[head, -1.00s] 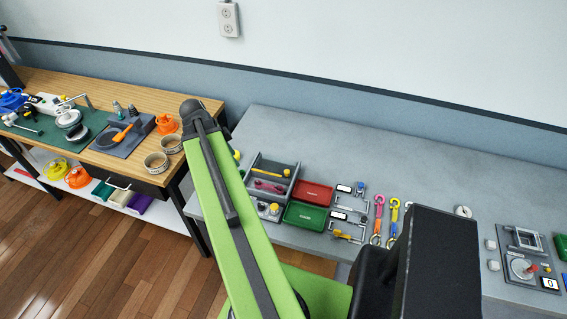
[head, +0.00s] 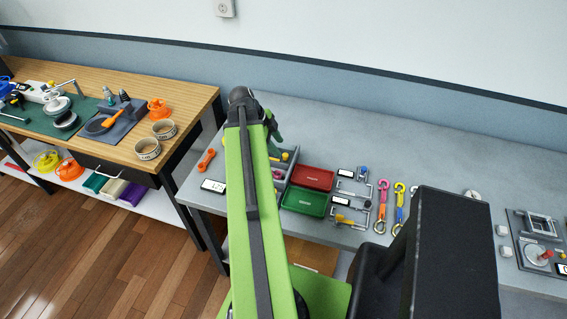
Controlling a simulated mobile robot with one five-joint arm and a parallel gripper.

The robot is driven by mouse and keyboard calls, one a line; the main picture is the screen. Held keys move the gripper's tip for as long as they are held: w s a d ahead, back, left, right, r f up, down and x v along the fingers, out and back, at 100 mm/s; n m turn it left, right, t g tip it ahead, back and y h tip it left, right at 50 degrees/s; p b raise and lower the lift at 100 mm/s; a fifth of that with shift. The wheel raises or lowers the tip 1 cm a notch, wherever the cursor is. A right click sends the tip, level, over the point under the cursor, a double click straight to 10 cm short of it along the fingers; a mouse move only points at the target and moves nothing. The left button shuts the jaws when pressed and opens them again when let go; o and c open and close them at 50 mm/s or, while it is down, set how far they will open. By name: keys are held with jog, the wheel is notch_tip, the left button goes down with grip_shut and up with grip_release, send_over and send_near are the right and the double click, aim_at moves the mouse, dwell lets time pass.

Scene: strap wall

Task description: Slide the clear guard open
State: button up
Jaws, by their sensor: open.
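A grey panel (head: 528,243) lies on the grey table at the right edge, partly cut off. It carries a raised square frame (head: 541,225) and a red knob (head: 545,254). I cannot make out a clear guard for certain at this size. My green arm rises through the middle of the head view. My gripper (head: 273,130) shows only in part at the arm's far end, over the left part of the grey table and far left of the panel. It appears empty; its fingertips are mostly hidden behind the arm.
The grey table (head: 400,140) holds a red tray (head: 312,178), a green tray (head: 304,201), hooked straps (head: 382,205) and white blocks (head: 502,231). An orange tool (head: 206,160) lies at its left end. A wooden bench (head: 190,98) stands left. The table's back strip is clear.

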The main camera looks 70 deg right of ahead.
aim_at(285, 155)
jog(key=b+x, duration=0.4)
jog(key=x, duration=0.2)
jog(key=shift+f, duration=0.15)
grip_shut()
dwell(1.2)
